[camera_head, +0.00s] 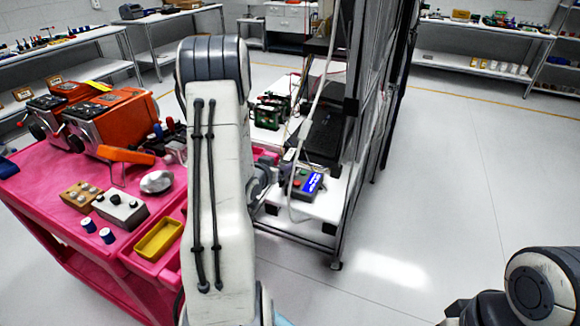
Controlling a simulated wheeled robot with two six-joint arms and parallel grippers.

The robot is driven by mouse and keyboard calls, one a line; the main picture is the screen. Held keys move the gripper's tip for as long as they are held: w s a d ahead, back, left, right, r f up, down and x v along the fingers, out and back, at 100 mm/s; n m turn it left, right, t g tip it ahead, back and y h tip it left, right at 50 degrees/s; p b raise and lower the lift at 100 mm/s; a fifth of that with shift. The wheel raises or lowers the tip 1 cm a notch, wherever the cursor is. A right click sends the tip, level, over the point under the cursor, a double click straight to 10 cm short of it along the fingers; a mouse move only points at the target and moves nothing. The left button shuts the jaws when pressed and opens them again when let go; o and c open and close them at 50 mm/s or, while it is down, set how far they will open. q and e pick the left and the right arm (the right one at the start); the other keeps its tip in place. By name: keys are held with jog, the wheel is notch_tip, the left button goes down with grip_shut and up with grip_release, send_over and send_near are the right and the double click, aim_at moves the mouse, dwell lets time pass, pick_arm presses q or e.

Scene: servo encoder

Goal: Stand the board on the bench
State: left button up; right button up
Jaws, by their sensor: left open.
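A small dark board with a lit blue display (308,183) is at the near end of a white bench (322,207), right of my left arm. I cannot tell whether it rests on the bench or is tilted above it. My left gripper (284,172) is open, just left of the board and close to it. My own forearm partly hides the gripper, and I cannot tell whether a finger touches the board. My right arm shows only at the lower right corner, and its gripper is out of view.
A pink cart (45,195) at left carries orange machines (115,120), a yellow tray (158,240) and small parts. A dark metal rack frame (350,180) with cables rises beside the bench. Green-and-black devices (268,110) stand farther back. The floor at right is clear.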

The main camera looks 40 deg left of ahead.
aim_at(289, 155)
pick_arm(q)
jog(key=x, duration=0.4)
jog(key=shift+w+p, duration=0.15)
jog(key=shift+p, duration=0.2)
jog(key=x, duration=0.1)
jog(key=p+x, duration=0.1)
jog(key=x, duration=0.2)
jog(key=shift+w+d+r+p, duration=0.1)
jog(key=shift+w+r+p, duration=0.2)
jog(key=shift+w+f, duration=0.2)
jog(key=shift+w, duration=0.2)
grip_shut()
